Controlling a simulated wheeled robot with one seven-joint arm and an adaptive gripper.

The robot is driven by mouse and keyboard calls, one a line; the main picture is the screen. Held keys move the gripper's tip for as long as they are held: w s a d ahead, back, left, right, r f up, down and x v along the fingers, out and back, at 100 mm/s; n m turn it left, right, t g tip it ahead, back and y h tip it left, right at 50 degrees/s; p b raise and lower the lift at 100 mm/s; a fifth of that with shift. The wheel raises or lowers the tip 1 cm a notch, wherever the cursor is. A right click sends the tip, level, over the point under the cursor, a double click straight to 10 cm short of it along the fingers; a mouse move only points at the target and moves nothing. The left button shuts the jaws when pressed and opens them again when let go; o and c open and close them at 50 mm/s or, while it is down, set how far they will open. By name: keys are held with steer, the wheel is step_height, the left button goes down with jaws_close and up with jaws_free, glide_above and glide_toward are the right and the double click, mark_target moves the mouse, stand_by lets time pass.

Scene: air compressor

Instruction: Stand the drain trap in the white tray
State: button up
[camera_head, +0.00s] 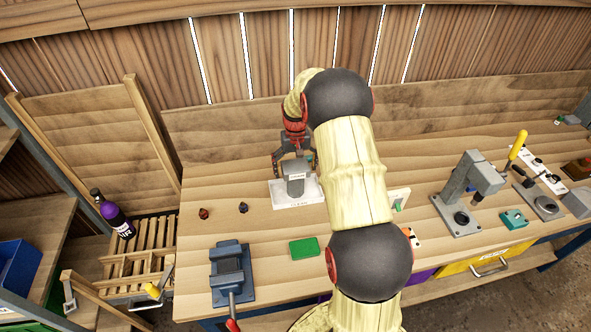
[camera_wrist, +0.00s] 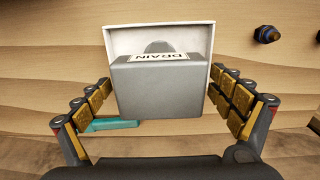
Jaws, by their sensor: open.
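The drain trap (camera_wrist: 158,88) is a grey block with a label reading DRAIN. It stands in the white tray (camera_wrist: 119,40), whose rim shows around its far side in the wrist view. In the head view the drain trap (camera_head: 295,184) is at the middle of the white tray (camera_head: 283,198) on the workbench. My gripper (camera_wrist: 166,104) is open, with one finger on each side of the block. A gap shows between the block and the left finger; the right finger is close, and I cannot tell if it touches. The block's underside is hidden.
A teal piece (camera_wrist: 110,125) lies by the left finger. Two small dark fittings (camera_head: 204,213) (camera_head: 243,208) lie left of the tray. A green block (camera_head: 304,248) and a blue vise (camera_head: 231,272) are in front. A drill-press-like stand (camera_head: 467,190) is right.

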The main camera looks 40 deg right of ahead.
step_height(320, 180, up, 12)
steer(key=s+a+r+n+t, duration=0.1)
steer(key=s+a+r, duration=0.2)
steer(key=a+r, duration=0.45)
steer(key=s+a+r+n+t, duration=0.1)
steer(key=s+a+r+t, duration=0.1)
steer(key=s+a+r, duration=0.45)
steer(key=s+a+r+n+t, duration=0.15)
steer(key=s+a+r, duration=0.25)
steer(key=s+a, duration=0.5)
steer(key=s+a+f+n+t, duration=0.1)
steer(key=s+a, duration=0.4)
steer(key=s, duration=0.5)
steer(key=shift+s+a+f+n, duration=0.15)
steer(key=shift+s+f+n, duration=0.2)
steer(key=shift+f, duration=0.2)
step_height(320, 180, down, 11)
steer(key=b, duration=1)
steer(key=shift+b, duration=0.3)
